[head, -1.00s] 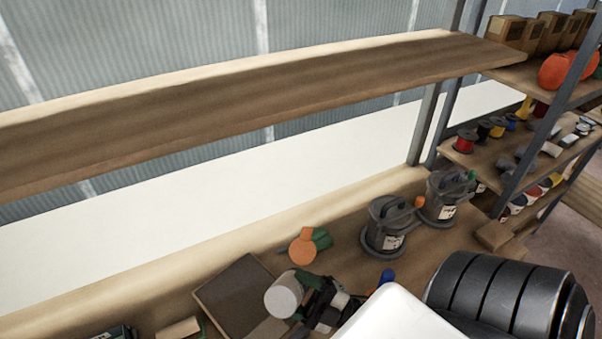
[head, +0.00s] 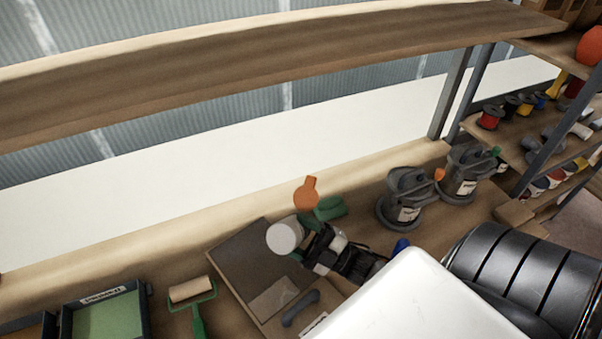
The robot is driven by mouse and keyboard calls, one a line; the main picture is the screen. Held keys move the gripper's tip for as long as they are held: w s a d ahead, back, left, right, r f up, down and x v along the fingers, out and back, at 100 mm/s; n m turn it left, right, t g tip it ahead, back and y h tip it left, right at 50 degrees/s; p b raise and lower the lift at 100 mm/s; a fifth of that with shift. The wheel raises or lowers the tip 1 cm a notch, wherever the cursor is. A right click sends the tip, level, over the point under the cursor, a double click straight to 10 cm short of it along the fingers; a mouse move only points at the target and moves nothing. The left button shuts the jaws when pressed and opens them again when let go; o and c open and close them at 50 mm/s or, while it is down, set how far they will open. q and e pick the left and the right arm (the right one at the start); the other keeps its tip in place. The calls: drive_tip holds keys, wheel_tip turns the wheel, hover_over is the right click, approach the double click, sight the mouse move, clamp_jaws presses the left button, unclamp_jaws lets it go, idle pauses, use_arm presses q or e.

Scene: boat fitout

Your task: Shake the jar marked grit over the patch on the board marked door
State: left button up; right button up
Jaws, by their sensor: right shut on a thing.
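My right gripper (head: 325,248) is shut on a jar whose white round end (head: 285,237) faces me. A little green shows beside the jar, and no lettering on it can be read. The jar is tilted and overlaps the back right part of a dark brown board (head: 238,258) on the bench. I cannot tell its height above the board. A paler patch (head: 272,298) lies on the board's front part, beside a grey handle (head: 300,308). A label (head: 316,325) at the board's front edge is partly hidden by my arm. My left gripper is out of view.
A green-framed paint roller (head: 192,290) and a dark tray with a green inside (head: 106,318) lie left of the board. An orange item (head: 307,193) and a green item (head: 331,208) lie behind. Two grey pots (head: 405,200) (head: 463,174) stand right. A shelf (head: 280,55) spans above.

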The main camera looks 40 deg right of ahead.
sight(290, 216)
drive_tip(key=shift+w+d+r, duration=0.2)
drive_tip(key=shift+w+r, duration=0.1)
drive_tip(key=shift+w, duration=0.4)
drive_tip(key=shift+w+d+r, duration=0.15)
drive_tip(key=shift+w+r, duration=0.15)
drive_tip(key=shift+w, duration=0.4)
drive_tip(key=shift+w+d+f+b, duration=0.2)
drive_tip(key=shift+w+f+b, duration=0.25)
drive_tip(key=shift+w+b, duration=0.35)
drive_tip(key=w, duration=0.1)
drive_tip(key=w+d+b, duration=0.1)
drive_tip(key=w, duration=0.1)
drive_tip(key=w+r, duration=0.1)
drive_tip(key=w, duration=0.1)
drive_tip(key=shift+w+d+b, duration=0.15)
drive_tip(key=shift+d+b, duration=0.05)
drive_tip(key=shift+b, duration=0.15)
drive_tip(key=shift+a, duration=0.1)
